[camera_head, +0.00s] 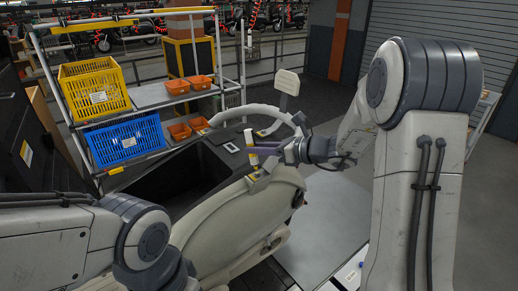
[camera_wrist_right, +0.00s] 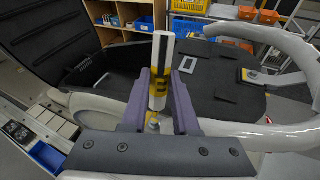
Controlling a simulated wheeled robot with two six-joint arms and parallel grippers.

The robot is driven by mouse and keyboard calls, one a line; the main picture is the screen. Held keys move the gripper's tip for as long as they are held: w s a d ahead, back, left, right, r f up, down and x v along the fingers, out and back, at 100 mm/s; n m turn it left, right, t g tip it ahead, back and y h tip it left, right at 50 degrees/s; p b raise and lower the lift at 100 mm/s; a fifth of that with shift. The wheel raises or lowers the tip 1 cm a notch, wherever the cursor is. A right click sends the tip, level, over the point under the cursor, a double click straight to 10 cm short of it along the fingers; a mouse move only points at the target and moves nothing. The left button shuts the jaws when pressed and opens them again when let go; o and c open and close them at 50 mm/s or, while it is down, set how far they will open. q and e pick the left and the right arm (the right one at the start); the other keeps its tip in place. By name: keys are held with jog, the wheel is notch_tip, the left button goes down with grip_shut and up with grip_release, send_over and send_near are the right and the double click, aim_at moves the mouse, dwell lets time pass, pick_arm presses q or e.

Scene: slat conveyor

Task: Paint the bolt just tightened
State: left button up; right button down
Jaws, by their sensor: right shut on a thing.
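My right gripper (camera_head: 262,152) is shut on a marker (camera_head: 249,138), white with yellow and black bands. In the right wrist view the marker (camera_wrist_right: 164,50) stands nearly upright between the purple fingers of the right gripper (camera_wrist_right: 159,105). Its lower end points down at a small bolt (camera_wrist_right: 153,124) on the pale frame. Whether the tip touches the bolt cannot be told. Any paint on the bolt is too small to make out. A second bolt on a plate (camera_wrist_right: 252,75) shows to the right in the wrist view. My left gripper is out of view.
A rack at the left back holds a yellow crate (camera_head: 95,88), a blue crate (camera_head: 125,140) and several orange bins (camera_head: 178,86).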

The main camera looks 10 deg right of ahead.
aim_at(250, 131)
jog(key=shift+r+p, duration=1.75)
jog(key=shift+r, duration=0.95)
